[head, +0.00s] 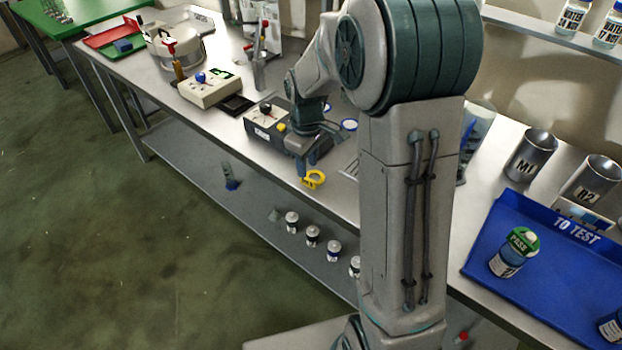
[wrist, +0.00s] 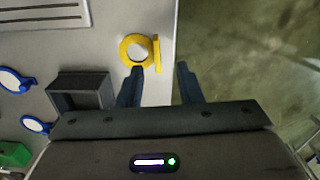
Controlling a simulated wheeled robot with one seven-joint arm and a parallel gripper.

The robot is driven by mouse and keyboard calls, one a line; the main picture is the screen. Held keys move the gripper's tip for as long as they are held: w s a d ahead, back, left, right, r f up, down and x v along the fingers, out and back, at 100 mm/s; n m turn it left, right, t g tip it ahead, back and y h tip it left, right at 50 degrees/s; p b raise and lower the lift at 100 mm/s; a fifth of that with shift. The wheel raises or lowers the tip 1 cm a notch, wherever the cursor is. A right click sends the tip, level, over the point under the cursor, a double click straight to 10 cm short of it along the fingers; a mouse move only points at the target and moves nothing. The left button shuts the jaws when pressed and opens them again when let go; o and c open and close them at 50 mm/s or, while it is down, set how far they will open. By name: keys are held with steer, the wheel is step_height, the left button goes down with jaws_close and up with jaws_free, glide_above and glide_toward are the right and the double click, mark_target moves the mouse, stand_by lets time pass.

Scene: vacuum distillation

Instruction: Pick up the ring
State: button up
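The ring is a yellow band with a flat tab on one side. In the wrist view the ring (wrist: 137,50) lies near the edge of the steel table, its tab toward the edge. It also shows in the head view (head: 314,180) at the table's front edge. My gripper (wrist: 160,72) is open, with two dark fingers apart and nothing between them. The left fingertip is just below the ring in the wrist view, and the right finger is out past the table edge. In the head view my gripper (head: 306,172) is directly beside the ring; contact cannot be told.
Blue-rimmed round pieces (wrist: 14,80) and a dark open box (wrist: 80,91) lie left of the ring in the wrist view. A dark device with a yellow knob (head: 268,125) stands behind my gripper. A blue tray (head: 480,255) is at the right. Beyond the table edge is open floor.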

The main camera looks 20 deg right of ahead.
mark_target(308, 179)
step_height(308, 179, down, 5)
steer(key=shift+w+f+p, duration=0.1)
steer(key=shift+w+p, duration=0.05)
steer(key=shift+p, duration=0.2)
steer(key=shift+c, duration=0.3)
jaws_close()
